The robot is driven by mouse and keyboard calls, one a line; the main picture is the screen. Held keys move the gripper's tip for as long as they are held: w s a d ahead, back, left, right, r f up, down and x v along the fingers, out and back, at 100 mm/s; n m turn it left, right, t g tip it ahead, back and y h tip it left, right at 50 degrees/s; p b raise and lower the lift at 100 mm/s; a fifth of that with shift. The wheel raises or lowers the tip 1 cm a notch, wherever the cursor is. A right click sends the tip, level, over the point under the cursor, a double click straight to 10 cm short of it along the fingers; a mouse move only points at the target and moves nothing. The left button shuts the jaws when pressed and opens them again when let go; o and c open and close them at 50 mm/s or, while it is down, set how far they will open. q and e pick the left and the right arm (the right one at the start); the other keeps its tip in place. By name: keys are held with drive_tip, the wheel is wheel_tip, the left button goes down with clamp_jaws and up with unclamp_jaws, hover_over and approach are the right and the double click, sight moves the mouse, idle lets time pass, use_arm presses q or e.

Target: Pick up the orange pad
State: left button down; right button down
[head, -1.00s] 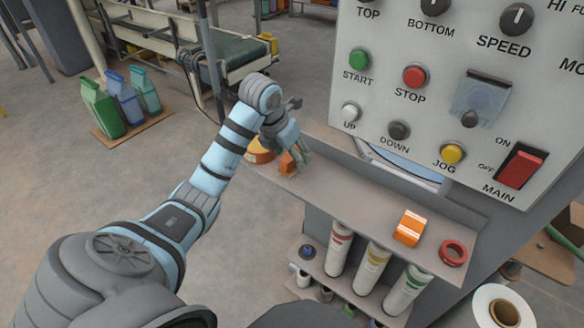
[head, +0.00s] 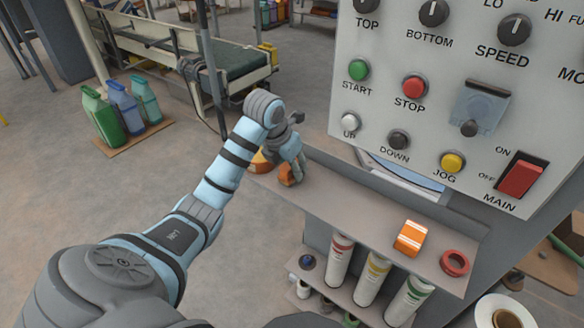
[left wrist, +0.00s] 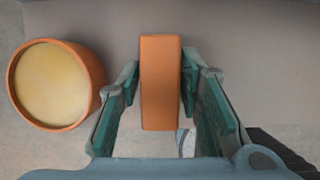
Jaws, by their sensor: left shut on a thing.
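The orange pad (head: 286,175) is a plain orange block near the left end of the grey shelf (head: 350,205). My left gripper (head: 295,168) is at it, coming from above, and partly hides it in the head view. In the left wrist view the orange pad (left wrist: 161,85) stands between the two green-lined fingers of my left gripper (left wrist: 161,80), which are shut on it. Whether its underside still touches the shelf cannot be told. My right gripper is not in view.
A round orange tub with a yellowish top (left wrist: 58,84) is close left of the pad. A white-striped orange block (head: 411,238) and a red ring (head: 454,263) lie farther right on the shelf. The control panel (head: 440,110) rises behind the shelf.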

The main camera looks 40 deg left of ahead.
use_arm(q)
wheel_tip(320, 180, up, 6)
drive_tip(key=shift+r+p, duration=0.2)
drive_tip(key=shift+p, duration=0.6)
wheel_tip(320, 180, up, 13)
drive_tip(key=p, duration=1.3)
drive_tip(key=shift+r+p, duration=0.2)
drive_tip(key=shift+p, duration=0.15)
drive_tip(key=shift+f, duration=0.1)
drive_tip(key=c, duration=1.7)
unclamp_jaws()
drive_tip(key=c, duration=0.4)
drive_tip(key=shift+c, duration=0.2)
